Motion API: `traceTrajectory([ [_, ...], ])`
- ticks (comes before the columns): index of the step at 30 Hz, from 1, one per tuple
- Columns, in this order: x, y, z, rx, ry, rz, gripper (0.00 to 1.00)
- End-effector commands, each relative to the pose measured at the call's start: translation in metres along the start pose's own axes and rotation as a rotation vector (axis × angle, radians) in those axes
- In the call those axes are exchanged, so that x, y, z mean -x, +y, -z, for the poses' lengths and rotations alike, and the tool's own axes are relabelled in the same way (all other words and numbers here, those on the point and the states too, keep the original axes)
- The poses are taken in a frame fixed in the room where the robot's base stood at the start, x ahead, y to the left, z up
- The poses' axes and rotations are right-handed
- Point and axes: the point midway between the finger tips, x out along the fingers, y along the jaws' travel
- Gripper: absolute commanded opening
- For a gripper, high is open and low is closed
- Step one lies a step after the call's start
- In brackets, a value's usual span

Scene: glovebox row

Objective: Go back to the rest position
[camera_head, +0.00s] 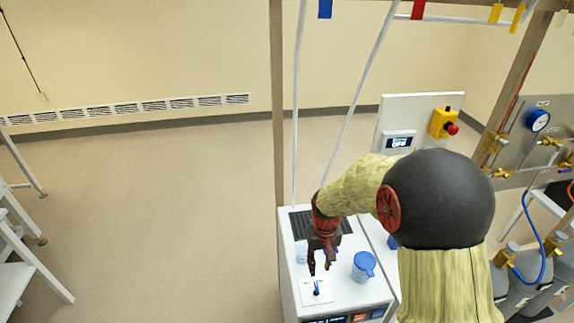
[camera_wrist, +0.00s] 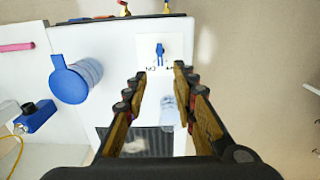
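My gripper (camera_head: 319,268) points down over the top of a white bench unit (camera_head: 345,298), with my arm reaching forward from the right. In the wrist view my gripper (camera_wrist: 160,74) has its two fingers apart, with nothing held between the tips. A white plate with a small upright blue piece (camera_head: 317,288) lies just in front of the fingertips. The blue piece also shows in the wrist view (camera_wrist: 160,50), beyond the tips.
A clear jug with a blue lid (camera_head: 364,267) stands close to the right of my gripper. A dark ribbed mat (camera_head: 300,221) lies behind it. A wooden post (camera_head: 277,120) and slanting white tubes rise nearby. A panel with a red button (camera_head: 451,129) stands behind. Open floor lies left.

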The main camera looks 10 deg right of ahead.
Motion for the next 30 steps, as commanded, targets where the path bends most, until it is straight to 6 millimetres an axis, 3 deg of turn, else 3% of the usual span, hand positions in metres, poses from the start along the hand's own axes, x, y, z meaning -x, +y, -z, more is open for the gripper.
traceTrajectory([
  [4, -0.002, 0.000, -0.010, 0.000, -0.028, 0.000, 0.27],
  [8, -0.005, 0.000, -0.040, -0.001, -0.087, 0.000, 0.27],
  [17, 0.054, 0.000, -0.098, -0.001, -0.045, 0.000, 0.27],
  [24, 0.103, -0.001, -0.149, -0.001, 0.079, 0.000, 0.27],
  [30, 0.131, -0.001, -0.189, -0.001, 0.220, 0.000, 0.27],
])
